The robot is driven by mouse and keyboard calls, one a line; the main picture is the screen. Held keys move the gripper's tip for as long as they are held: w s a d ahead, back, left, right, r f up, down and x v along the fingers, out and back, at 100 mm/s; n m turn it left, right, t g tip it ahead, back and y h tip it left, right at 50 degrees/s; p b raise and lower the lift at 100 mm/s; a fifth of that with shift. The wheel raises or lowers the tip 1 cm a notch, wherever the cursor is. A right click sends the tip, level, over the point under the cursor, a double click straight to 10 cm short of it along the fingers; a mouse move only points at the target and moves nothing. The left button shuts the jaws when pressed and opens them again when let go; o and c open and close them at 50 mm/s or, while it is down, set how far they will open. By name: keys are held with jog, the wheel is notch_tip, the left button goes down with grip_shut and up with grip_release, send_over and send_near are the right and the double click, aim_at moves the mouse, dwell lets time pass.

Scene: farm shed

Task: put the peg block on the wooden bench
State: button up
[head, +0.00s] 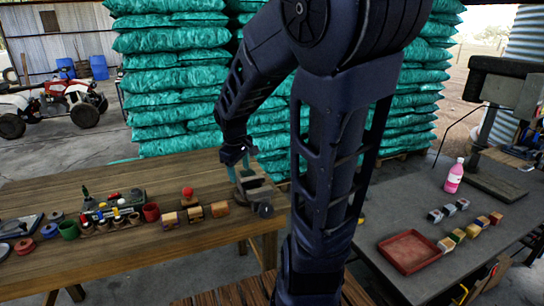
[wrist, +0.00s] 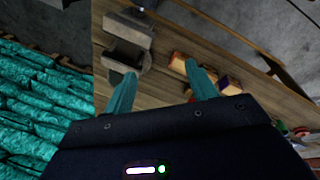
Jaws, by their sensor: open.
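The wooden bench (head: 150,262) is on the left in the head view, its plank top holding many small items. My gripper (head: 241,170) is open over the bench's right end, close above a grey vise (head: 262,196). In the wrist view, nothing is visible between the teal fingers of my gripper (wrist: 162,85). The vise (wrist: 128,30) lies beyond the left finger, and small wooden blocks (wrist: 179,60) lie near the right finger. I cannot tell which item is the peg block; several small blocks (head: 219,209) stand in a row on the bench.
A dark table (head: 400,212) on the right holds a red tray (head: 409,251), small blocks and a pink bottle (head: 454,177). Stacked teal sacks (head: 175,80) stand behind.

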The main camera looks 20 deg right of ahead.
jog(key=s+d+r+m+t, duration=0.1)
jog(key=s+d+r+m, duration=0.2)
jog(key=s+r, duration=0.1)
jog(key=s+d+r+m+t+y, duration=0.1)
jog(key=s+d+r+m, duration=0.3)
jog(key=s, duration=0.3)
jog(key=shift+s+r+t, duration=0.2)
jog(key=shift+r+t, duration=0.1)
